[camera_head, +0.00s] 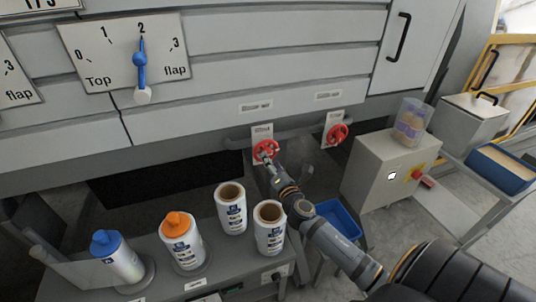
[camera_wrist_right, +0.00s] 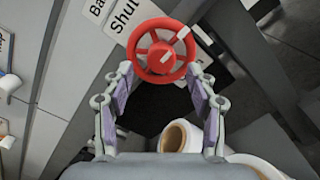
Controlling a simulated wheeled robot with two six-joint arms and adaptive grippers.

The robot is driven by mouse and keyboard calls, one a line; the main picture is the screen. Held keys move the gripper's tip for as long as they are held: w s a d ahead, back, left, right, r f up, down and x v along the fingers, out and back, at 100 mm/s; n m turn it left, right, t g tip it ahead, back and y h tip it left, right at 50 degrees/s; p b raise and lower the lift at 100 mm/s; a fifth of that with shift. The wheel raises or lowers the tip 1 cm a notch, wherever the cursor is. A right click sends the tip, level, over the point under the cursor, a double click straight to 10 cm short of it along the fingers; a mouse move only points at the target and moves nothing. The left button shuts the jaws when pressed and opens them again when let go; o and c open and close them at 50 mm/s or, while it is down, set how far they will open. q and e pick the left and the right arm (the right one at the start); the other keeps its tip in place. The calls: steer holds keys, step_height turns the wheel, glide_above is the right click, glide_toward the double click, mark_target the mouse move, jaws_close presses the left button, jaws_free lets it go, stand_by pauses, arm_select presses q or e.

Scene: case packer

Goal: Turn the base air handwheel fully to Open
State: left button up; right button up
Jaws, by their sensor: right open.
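A red handwheel (camera_head: 265,149) sits low on the grey machine front, below a white label plate (camera_head: 262,131). In the right wrist view the red handwheel (camera_wrist_right: 160,50) shows a round rim, spokes and a white mark at its upper right. A plate beside it (camera_wrist_right: 118,22) reads "Ba" and "Shu", cut off by the frame and the wheel. My right gripper (camera_head: 268,158) is at this wheel; in the right wrist view the gripper (camera_wrist_right: 160,72) is open, with one finger at each lower side of the rim. Contact is unclear. My left gripper is not in view.
A second red handwheel (camera_head: 337,134) is to the right. A blue bin (camera_head: 338,220) lies under my right arm. A grey box (camera_head: 385,175) stands at right.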

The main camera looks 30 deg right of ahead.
mark_target(270, 157)
steer(key=x, duration=0.3)
steer(key=shift+w+d, duration=0.15)
steer(key=shift+d, duration=0.05)
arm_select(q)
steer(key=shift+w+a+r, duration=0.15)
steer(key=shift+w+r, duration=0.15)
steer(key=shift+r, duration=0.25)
arm_select(e)
steer(key=shift+a, duration=0.1)
steer(key=c, duration=1.2)
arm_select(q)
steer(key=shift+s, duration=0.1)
arm_select(e)
steer(key=shift+o, duration=0.2)
